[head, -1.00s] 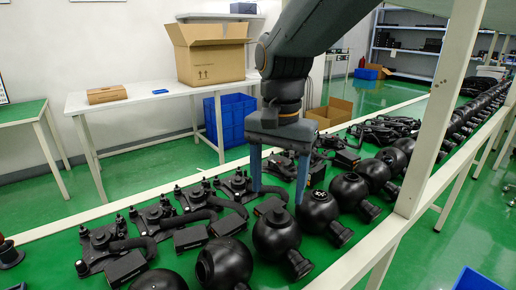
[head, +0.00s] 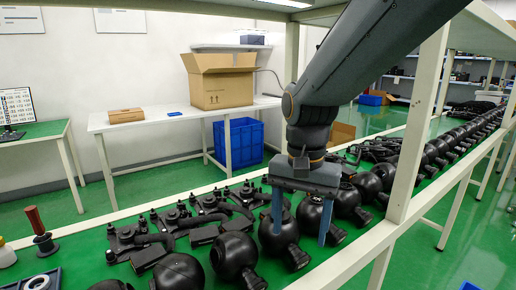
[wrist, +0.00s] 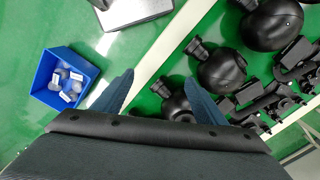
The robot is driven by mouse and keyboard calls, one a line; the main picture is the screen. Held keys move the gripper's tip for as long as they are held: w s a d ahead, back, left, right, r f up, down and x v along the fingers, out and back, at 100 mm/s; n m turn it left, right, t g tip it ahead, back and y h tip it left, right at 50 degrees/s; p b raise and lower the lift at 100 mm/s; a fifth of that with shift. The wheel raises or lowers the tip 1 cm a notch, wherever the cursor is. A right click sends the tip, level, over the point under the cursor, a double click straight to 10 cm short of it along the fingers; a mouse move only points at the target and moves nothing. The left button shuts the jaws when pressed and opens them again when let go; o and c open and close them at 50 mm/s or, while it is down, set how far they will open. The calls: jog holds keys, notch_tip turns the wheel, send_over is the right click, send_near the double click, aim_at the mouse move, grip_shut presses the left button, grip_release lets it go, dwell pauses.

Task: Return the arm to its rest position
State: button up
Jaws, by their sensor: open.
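My gripper (head: 301,220) hangs from my dark grey arm on the right of the head view, with its two blue-grey fingers pointing down and spread apart. Nothing is held between them. It is over the row of black round gimbal cameras (head: 235,258) on the green bench top. In the wrist view my gripper (wrist: 160,92) shows its two fingers wide apart, with black gimbal cameras (wrist: 221,70) beyond and to the right. Whether the fingertips touch any gimbal camera cannot be told.
A white frame post (head: 418,125) and rail stand close right of my gripper. Black bracket assemblies (head: 135,240) lie left. A cardboard box (head: 218,88) sits on a white table behind. A blue bin (wrist: 66,78) with pale pieces stands on the floor.

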jog(key=s+d+f+n, duration=0.4)
jog(key=s+d+f, duration=0.3)
jog(key=d+f, duration=0.3)
jog(key=shift+d+f+n, duration=0.25)
jog(key=shift+f+n, duration=0.1)
jog(key=shift+n, duration=0.05)
